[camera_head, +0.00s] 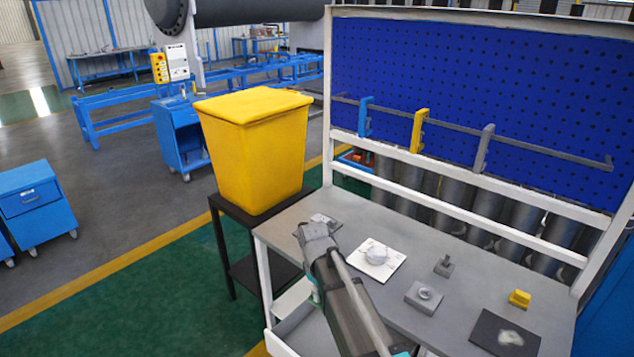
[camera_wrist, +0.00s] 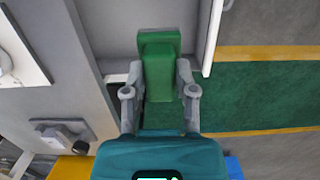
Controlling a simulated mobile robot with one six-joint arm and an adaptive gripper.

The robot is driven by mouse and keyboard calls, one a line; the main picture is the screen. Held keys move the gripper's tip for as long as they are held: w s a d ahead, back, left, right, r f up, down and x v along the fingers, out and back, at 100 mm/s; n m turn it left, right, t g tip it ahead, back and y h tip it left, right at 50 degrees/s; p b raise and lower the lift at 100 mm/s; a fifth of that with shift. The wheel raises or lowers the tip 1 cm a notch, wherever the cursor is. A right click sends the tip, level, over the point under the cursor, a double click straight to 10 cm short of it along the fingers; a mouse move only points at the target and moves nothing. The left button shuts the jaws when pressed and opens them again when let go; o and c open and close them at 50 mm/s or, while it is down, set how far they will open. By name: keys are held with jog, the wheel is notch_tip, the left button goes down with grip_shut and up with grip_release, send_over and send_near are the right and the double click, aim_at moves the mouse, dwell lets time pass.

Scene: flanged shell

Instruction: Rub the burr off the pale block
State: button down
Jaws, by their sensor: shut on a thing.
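In the wrist view, my gripper (camera_wrist: 160,85) is shut on a green block-like piece (camera_wrist: 159,62). It holds the piece beside the bench's front edge, above an open drawer and the green floor. In the head view my arm hides most of the gripper and the green piece. A small plate with a pale and dark piece on it (camera_wrist: 62,132) lies on the bench; in the head view it shows partly behind my arm (camera_head: 324,219). I cannot tell whether it is the pale block. No burr can be made out.
The bench (camera_head: 470,288) also holds a white plate with a round part (camera_head: 397,263), a grey block with a ring (camera_head: 421,300), a small grey piece (camera_head: 444,266), a yellow block (camera_head: 519,298) and a dark mat (camera_head: 485,330). A yellow bin (camera_head: 254,150) stands left. A pegboard (camera_head: 480,90) rises behind.

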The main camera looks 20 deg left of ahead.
notch_tip(320, 180, up, 8)
jog(key=p, duration=0.6)
jog(key=shift+f, duration=0.15)
